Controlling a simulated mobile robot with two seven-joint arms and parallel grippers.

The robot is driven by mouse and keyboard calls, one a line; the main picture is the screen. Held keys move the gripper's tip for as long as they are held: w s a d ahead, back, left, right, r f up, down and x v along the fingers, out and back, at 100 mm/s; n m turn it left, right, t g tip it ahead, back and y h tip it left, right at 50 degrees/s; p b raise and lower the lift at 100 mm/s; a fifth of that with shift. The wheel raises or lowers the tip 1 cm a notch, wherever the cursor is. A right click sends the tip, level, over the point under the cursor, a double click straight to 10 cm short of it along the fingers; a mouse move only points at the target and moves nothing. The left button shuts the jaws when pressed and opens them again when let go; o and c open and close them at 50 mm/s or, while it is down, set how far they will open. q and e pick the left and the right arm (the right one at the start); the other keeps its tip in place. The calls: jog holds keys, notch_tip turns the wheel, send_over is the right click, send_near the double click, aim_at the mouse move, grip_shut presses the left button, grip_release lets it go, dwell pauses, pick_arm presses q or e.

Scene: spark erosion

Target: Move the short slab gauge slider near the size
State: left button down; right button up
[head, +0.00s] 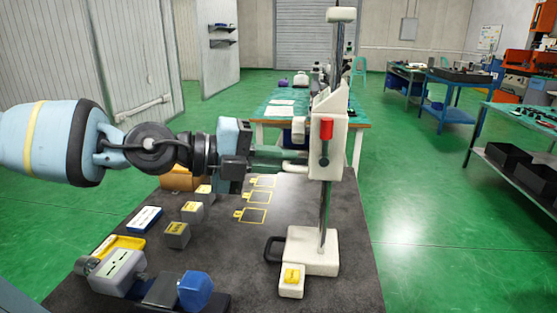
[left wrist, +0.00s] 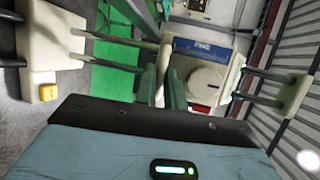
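The gauge stands on the dark table, with a white base (head: 312,262), upright rods and a white slider (head: 328,155) with a red knob (head: 326,129) well above the base. A small white block with a yellow label (head: 291,281) sits at the base's front. My left gripper (head: 298,153) reaches in from the left, its green fingers at the slider's left side. My right gripper is not in view.
Several small labelled blocks (head: 177,234) lie on the table's left part, near yellow outlines (head: 253,215) marked on its surface. A grey-white device with a blue knob (head: 195,291) lies at the front left.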

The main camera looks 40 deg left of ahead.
pick_arm(q)
notch_tip(320, 180, down, 9)
jog(key=b, duration=0.2)
jog(key=shift+r, duration=0.2)
jog(key=c, duration=1.5)
grip_release()
